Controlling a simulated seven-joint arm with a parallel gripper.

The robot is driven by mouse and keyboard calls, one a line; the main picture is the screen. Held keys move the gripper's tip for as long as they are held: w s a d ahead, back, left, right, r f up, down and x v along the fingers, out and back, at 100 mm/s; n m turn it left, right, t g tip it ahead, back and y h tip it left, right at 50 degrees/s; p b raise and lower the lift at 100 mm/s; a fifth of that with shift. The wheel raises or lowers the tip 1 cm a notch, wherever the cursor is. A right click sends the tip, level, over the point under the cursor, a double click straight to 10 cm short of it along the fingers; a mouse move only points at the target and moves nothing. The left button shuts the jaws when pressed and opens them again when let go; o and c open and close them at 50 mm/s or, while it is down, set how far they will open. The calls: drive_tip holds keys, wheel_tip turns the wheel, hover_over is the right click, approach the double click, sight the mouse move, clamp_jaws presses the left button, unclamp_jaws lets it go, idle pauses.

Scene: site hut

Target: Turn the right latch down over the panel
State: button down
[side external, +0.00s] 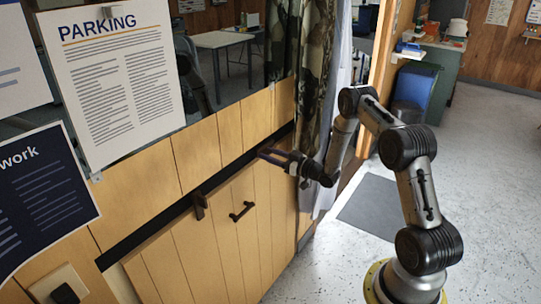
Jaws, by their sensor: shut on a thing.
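The panel (225,245) is a light wood-plank board set in the wall below a black strip, with a black bar handle (242,211) on it. A dark brown latch (199,205) at the panel's upper left stands upright, its lower end over the panel. My gripper (273,156) reaches in from the right to the black strip near the panel's upper right. It is shut on the right latch, which is small and largely hidden by the fingers. I cannot tell its angle clearly.
A camouflage curtain (316,75) and a pale curtain hang just behind my wrist. Paper notices (118,75) cover the left. A dark mat (375,207) lies on the speckled floor. A blue bin (414,86) stands farther back. The space before the panel is clear.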

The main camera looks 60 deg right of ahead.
drive_tip(key=shift+m, duration=0.3)
drive_tip(key=m, duration=0.3)
drive_tip(key=shift+d+m, duration=0.1)
drive_tip(key=shift+m, duration=0.3)
drive_tip(key=m, duration=0.4)
drive_tip(key=shift+f+m, duration=0.1)
drive_tip(key=shift+m, duration=0.2)
drive_tip(key=m, duration=0.4)
drive_tip(key=shift+d, duration=0.1)
drive_tip(key=m, duration=0.4)
drive_tip(key=shift+f+m, duration=0.15)
drive_tip(key=shift+m, duration=0.15)
drive_tip(key=shift+c, duration=1.6)
unclamp_jaws()
drive_tip(key=s, duration=1.4)
